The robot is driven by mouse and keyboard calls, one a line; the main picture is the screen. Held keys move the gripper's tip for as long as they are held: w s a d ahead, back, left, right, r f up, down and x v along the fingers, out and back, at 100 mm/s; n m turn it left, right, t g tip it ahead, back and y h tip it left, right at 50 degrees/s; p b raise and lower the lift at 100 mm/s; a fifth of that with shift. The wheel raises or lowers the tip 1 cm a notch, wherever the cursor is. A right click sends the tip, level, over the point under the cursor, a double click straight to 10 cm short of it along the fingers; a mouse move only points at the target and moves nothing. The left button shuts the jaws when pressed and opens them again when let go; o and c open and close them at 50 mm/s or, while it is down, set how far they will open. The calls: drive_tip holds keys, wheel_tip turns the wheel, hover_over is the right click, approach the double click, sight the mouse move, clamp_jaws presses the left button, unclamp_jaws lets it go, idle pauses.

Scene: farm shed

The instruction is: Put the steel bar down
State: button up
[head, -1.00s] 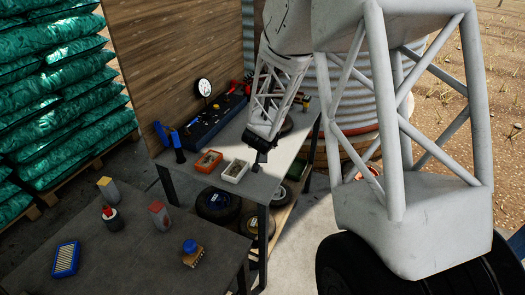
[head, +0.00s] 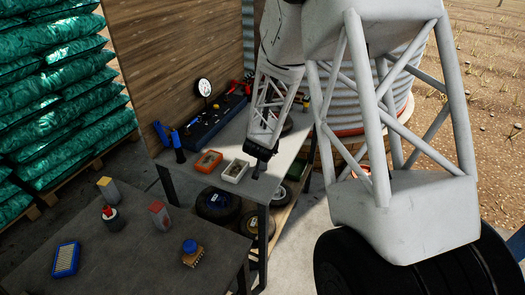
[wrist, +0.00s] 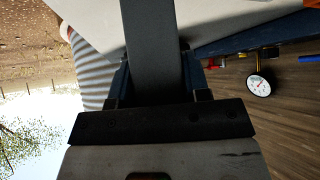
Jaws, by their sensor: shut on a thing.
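My gripper (head: 262,158) hangs over the right part of the grey bench (head: 264,188), just right of a white tray. In the wrist view, my gripper (wrist: 153,76) is shut on the steel bar (wrist: 152,40), a flat dark grey piece that runs up out of the picture between the fingers. In the head view, only a short dark end of the steel bar (head: 258,172) shows below the fingers. I cannot tell whether it touches the bench top.
A white tray (head: 235,171) and an orange tray (head: 207,161) sit left of my gripper. A dark tool holder (head: 212,123) and a dial gauge (head: 204,87) stand at the back. A nearer table (head: 130,262) holds several small objects. The bench front right is clear.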

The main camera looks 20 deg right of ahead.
drive_tip(key=shift+f, duration=0.15)
drive_tip(key=o, duration=1.1)
drive_tip(key=shift+v, duration=0.9)
drive_tip(key=v, duration=1)
drive_tip(key=shift+r, duration=0.25)
drive_tip(key=shift+a+r, duration=0.1)
